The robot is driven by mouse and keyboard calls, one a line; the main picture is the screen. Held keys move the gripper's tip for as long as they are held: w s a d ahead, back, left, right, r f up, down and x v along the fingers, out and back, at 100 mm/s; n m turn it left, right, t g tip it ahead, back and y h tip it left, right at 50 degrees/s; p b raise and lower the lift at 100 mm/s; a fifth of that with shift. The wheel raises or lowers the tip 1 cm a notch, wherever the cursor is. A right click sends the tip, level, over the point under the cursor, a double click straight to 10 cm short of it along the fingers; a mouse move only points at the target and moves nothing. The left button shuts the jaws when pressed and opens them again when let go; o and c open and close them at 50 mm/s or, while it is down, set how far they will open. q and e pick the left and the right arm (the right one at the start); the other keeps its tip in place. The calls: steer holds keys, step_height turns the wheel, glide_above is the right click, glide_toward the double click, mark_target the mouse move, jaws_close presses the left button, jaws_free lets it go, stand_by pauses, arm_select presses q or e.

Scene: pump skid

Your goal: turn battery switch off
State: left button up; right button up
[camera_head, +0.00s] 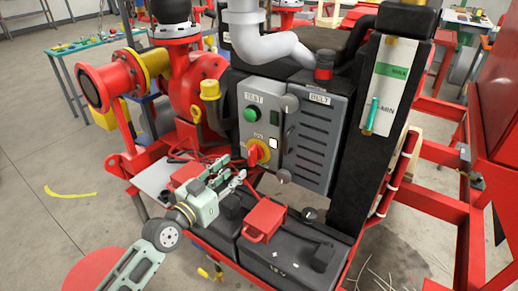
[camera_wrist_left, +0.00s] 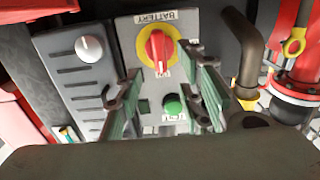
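The battery switch (camera_head: 257,153) is a red rotary knob on a yellow round plate, low on the grey control panel (camera_head: 243,94). It also shows in the left wrist view (camera_wrist_left: 158,50), where the panel appears upside down. The knob's red handle lies roughly upright, in line with the ON mark. My left gripper (camera_head: 234,168) is just left of and below the switch, in front of the panel. In the wrist view its fingers (camera_wrist_left: 166,82) are spread apart with nothing between them, pointing toward the switch. The knob looks untouched. My right gripper is in neither view.
A green button (camera_head: 251,114) sits above the switch. A louvred grey door (camera_head: 312,130) with round knobs stands to the right. Black batteries with a red terminal cover (camera_head: 265,219) lie below, near my left arm. Red pump piping (camera_head: 188,85) stands at the left.

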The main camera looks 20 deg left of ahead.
mark_target(249, 156)
arm_select(q)
steer(key=shift+w+d+r, duration=0.1)
steer(key=shift+w+r, duration=0.05)
steer(key=shift+w, duration=0.2)
steer(key=x, duration=0.4)
steer(key=shift+r+p, duration=0.25)
steer(key=shift+p, duration=0.05)
steer(key=shift+x, duration=1.15)
steer(key=shift+w+d+f, duration=0.1)
steer(key=shift+w+f, duration=0.15)
steer(key=c, duration=0.4)
jaws_close()
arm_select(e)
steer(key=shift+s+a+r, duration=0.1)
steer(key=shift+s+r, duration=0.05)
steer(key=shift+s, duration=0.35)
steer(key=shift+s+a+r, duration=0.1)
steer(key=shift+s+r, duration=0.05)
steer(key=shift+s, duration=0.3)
